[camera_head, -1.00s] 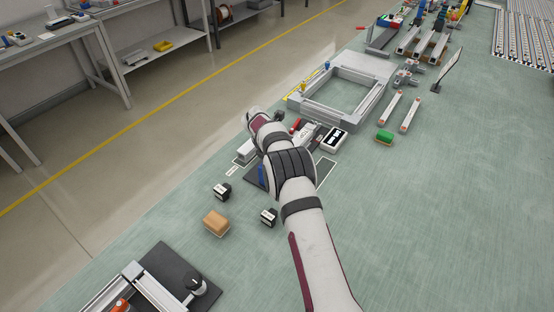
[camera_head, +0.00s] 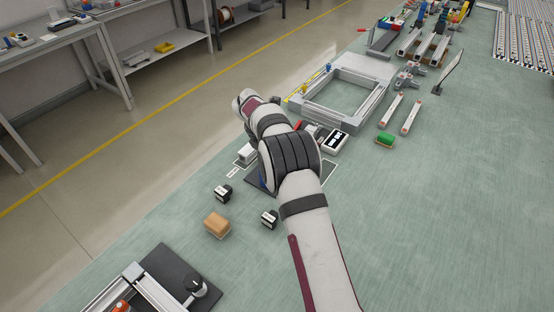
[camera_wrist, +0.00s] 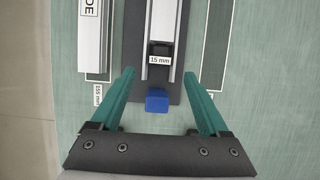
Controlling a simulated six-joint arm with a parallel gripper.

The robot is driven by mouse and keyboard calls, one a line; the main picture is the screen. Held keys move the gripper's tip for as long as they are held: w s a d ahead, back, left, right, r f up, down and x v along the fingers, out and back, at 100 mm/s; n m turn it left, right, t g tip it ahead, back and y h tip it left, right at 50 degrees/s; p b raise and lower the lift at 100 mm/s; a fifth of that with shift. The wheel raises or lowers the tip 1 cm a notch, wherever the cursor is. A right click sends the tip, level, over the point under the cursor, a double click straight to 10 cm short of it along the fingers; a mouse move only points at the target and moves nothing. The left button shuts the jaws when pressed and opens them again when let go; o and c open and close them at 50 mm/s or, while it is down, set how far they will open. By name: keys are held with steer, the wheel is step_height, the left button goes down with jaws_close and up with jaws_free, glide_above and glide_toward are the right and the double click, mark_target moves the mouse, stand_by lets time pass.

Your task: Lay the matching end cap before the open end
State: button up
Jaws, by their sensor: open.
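In the wrist view my gripper (camera_wrist: 160,74) is open, its teal fingers spread on either side of a blue block (camera_wrist: 157,101) and touching nothing that I can see. Just beyond the block, a black end cap (camera_wrist: 160,47) labelled "15 mm" lies at the near end of a pale channel profile (camera_wrist: 162,18) on a dark base plate (camera_wrist: 133,50). I cannot tell whether the cap is inside the channel or against its end. In the head view two black labelled caps (camera_head: 222,193) (camera_head: 269,218) stand on the bench; my arm hides the gripper.
A tan block (camera_head: 216,225) lies near the loose caps. A white profile (camera_wrist: 91,35) lies left of the plate in an outlined area.

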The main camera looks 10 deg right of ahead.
steer(key=s+r+m+g+y, duration=0.1)
steer(key=s+r+m+y, duration=0.1)
steer(key=s+r+m, duration=1.1)
steer(key=s+a+m+g+y, duration=0.1)
steer(key=s+m, duration=0.8)
steer(key=s, duration=0.7)
steer(key=s+a+m+g+y, duration=0.1)
steer(key=s+a+m+y, duration=0.1)
steer(key=s+m, duration=0.8)
steer(key=s, duration=0.7)
steer(key=shift+s+a+f+m, duration=0.2)
steer(key=shift+a+f+m, duration=0.1)
steer(key=shift+f, duration=0.05)
